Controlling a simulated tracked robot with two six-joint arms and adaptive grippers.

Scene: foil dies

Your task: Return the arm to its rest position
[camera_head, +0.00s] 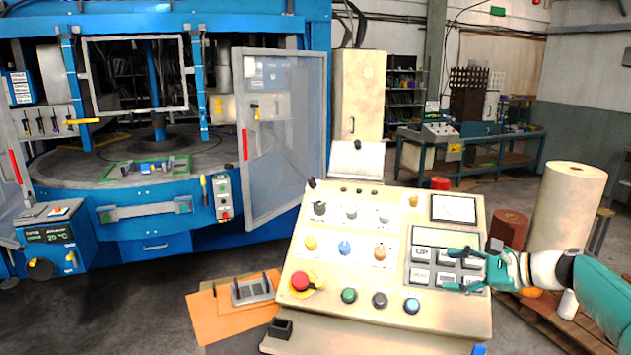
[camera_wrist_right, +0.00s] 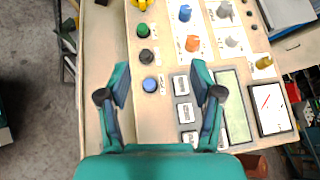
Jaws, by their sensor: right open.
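My right gripper (camera_head: 453,270) reaches in from the right in the head view, over the keypad side of the cream control panel (camera_head: 330,265). Its two fingers are spread and nothing is between them. In the right wrist view the open gripper (camera_wrist_right: 160,76) points at the panel, with the blue button (camera_wrist_right: 151,85) and the white keys (camera_wrist_right: 182,86) between or just beyond its fingers. I cannot tell whether a fingertip touches the panel. The right arm (camera_head: 600,290) is teal and stretches out to the right edge. My left gripper is in neither view.
A blue press machine (camera_head: 150,215) with an open clear door (camera_head: 285,140) stands at left. Near the arm are a large pale roll (camera_head: 568,205) and a brown roll (camera_head: 508,228). Orange sheets (camera_head: 215,318) lie left of the panel. Grey floor is open behind the panel.

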